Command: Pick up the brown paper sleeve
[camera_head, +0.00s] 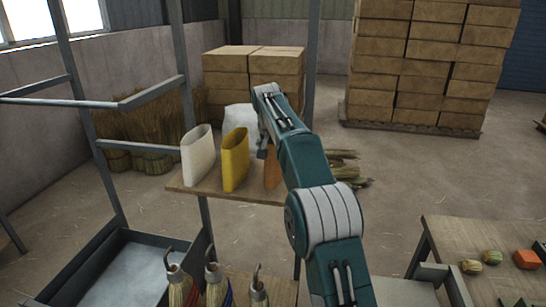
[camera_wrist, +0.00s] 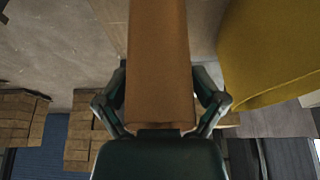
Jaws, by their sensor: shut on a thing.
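The brown paper sleeve (camera_head: 271,168) stands at the right end of a wooden shelf board, mostly hidden behind my arm in the head view. In the wrist view the brown sleeve (camera_wrist: 159,70) fills the middle. My gripper (camera_wrist: 160,100) has one finger on each side of it and is shut on it. In the head view the gripper itself is largely hidden by my arm. I cannot tell whether the sleeve touches the board.
A yellow sleeve (camera_head: 235,160) and a white sleeve (camera_head: 197,155) stand left of it on the shelf board (camera_head: 215,192). Metal posts frame the shelf. Below are several small brooms (camera_head: 213,285). A table (camera_head: 470,237) stands at right; stacked boxes (camera_head: 420,60) are behind.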

